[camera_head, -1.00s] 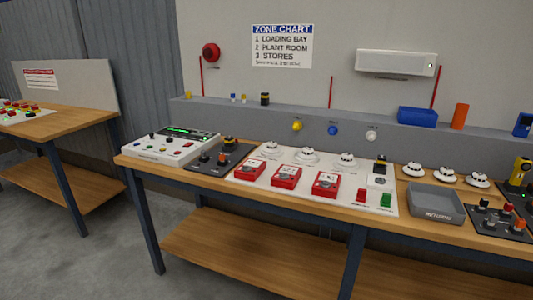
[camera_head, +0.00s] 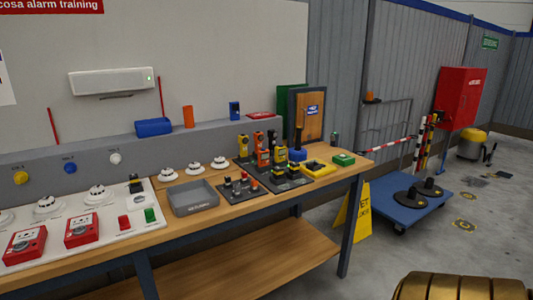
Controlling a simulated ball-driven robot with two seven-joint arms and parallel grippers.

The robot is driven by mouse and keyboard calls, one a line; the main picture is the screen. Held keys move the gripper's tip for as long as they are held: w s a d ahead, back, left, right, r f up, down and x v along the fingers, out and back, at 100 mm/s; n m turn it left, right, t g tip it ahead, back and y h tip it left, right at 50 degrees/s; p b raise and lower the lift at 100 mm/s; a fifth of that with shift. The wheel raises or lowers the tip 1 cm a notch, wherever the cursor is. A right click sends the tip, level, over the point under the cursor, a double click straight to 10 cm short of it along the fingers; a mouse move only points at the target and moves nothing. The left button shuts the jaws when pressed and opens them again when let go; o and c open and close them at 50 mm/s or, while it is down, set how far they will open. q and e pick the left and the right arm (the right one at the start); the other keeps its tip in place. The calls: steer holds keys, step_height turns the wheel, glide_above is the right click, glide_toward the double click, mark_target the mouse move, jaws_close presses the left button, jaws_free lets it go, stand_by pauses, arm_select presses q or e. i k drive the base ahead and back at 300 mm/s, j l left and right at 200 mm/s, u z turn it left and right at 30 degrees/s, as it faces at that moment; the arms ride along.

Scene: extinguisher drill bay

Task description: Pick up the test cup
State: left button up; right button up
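No object is clearly marked as the test cup. An upright orange cylinder (camera_head: 188,117) stands on the grey ledge behind the bench, right of a blue bin; its top is too small to tell whether it is hollow. Several yellow and orange handheld devices (camera_head: 262,147) stand on dark trays at the right part of the bench. Neither of my grippers is in view. A ridged gold-coloured shape shows at the bottom right edge, and I cannot tell what it is.
The wooden bench (camera_head: 230,217) carries a grey tray (camera_head: 194,200), white detectors (camera_head: 194,167) and red call points (camera_head: 82,231). A yellow wet-floor sign (camera_head: 359,212) stands by its right end, with a blue trolley (camera_head: 398,204) beyond. Grey floor is open at the front right.

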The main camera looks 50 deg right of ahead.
mark_target(298, 153)
steer(key=z, duration=1.9)
steer(key=i+l+u, duration=0.15)
steer(key=i+l, duration=1.1)
steer(key=i+j, duration=0.05)
steer(key=i, duration=0.1)
